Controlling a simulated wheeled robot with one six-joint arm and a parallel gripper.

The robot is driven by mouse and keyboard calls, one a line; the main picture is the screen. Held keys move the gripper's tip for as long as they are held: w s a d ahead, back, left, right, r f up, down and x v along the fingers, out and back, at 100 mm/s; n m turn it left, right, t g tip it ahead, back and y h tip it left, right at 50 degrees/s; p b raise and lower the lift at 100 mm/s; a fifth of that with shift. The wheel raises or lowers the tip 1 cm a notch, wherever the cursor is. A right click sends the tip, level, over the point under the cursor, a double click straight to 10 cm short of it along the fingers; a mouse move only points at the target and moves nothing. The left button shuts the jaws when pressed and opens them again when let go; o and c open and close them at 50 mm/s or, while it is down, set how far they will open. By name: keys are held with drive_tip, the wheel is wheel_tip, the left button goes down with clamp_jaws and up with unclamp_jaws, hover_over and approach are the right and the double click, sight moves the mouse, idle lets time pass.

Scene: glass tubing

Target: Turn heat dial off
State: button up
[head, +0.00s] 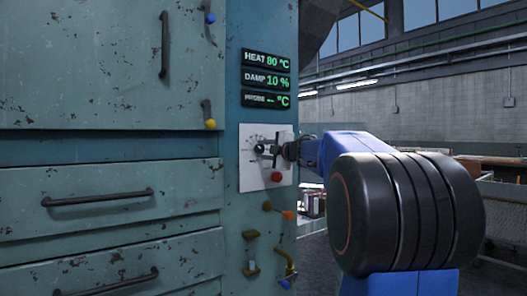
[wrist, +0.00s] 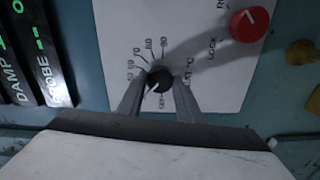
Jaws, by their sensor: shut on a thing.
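The heat dial (wrist: 159,80) is a small black knob with a white pointer line, on a white panel (wrist: 205,85) with printed numbers around it. In the wrist view my gripper (wrist: 158,92) has one finger on each side of the dial and is shut on it. The pointer seems to slant toward the lower left of the picture; its exact mark is hard to read. In the head view my gripper (head: 274,149) reaches the white panel (head: 250,178) from the right and partly hides the dial. The heat display (head: 267,60) reads 80 °C.
A red lock knob (wrist: 249,23) sits on the same panel, close by. Damp and probe displays (head: 266,90) are above. Coloured valves (head: 251,236) stick out below. Cabinet doors and drawers with dark handles (head: 98,197) are on the left. Open room lies to the right.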

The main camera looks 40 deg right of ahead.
drive_tip(key=n, duration=0.4)
drive_tip(key=shift+f+n, duration=0.1)
drive_tip(key=shift+n, duration=0.2)
drive_tip(key=n, duration=0.4)
drive_tip(key=shift+n, duration=0.4)
drive_tip(key=o, duration=1)
drive_tip(key=shift+o, duration=0.2)
drive_tip(key=shift+s, duration=0.15)
drive_tip(key=shift+s, duration=0.3)
drive_tip(key=s, duration=1.6)
drive_tip(key=shift+s, duration=0.3)
